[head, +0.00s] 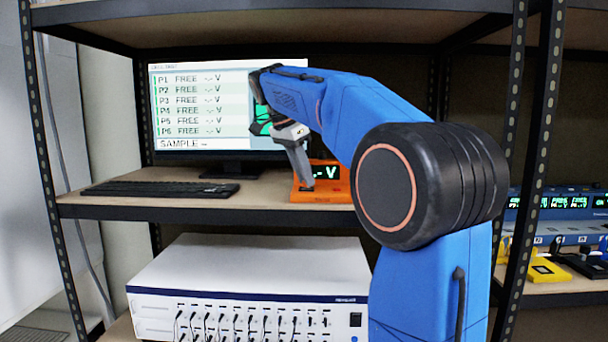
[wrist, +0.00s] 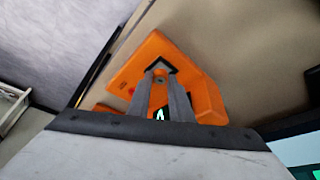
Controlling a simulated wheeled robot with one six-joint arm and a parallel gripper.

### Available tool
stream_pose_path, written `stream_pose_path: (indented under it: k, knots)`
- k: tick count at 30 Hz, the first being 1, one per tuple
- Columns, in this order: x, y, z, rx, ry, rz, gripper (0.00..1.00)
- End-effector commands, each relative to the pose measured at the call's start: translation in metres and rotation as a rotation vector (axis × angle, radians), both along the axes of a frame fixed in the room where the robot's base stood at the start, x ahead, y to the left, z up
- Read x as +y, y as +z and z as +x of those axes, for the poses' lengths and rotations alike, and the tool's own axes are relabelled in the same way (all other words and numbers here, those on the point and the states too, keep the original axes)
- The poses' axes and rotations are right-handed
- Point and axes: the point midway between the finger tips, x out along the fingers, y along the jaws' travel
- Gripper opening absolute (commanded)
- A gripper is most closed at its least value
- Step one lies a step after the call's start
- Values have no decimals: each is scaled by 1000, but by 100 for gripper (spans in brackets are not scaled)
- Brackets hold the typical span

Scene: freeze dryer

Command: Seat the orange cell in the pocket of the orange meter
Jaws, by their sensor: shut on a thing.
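The orange meter (head: 335,184) stands at the front of the middle shelf, its display lit green with a dash and a V. In the wrist view the orange meter (wrist: 190,52) shows a dark square pocket around my fingertips. My gripper (head: 305,184) points down over the meter's left part; its two grey fingers also show in the wrist view (wrist: 161,80). They are shut on the orange cell, which is mostly hidden between the fingertips at the pocket. I cannot tell how deep the cell sits or whether it touches the pocket floor.
A monitor (head: 200,105) stands behind my arm, listing P1 to P6 as FREE. A black keyboard (head: 160,189) lies left of the meter. A white instrument (head: 250,275) with several cables sits on the lower shelf. Blue racks (head: 560,220) stand at right. The shelf's front edge is close to the meter.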

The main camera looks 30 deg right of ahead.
Motion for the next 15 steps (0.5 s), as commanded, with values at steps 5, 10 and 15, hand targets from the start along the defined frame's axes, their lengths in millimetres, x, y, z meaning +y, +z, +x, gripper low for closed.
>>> stream_pose_path:
  k: [5,10,15]
  knots:
    - [0,-3,0,0,0,0,0]
    - [0,-6,0,0,0,0,0]
    - [0,-9,0,1,0,0,0]
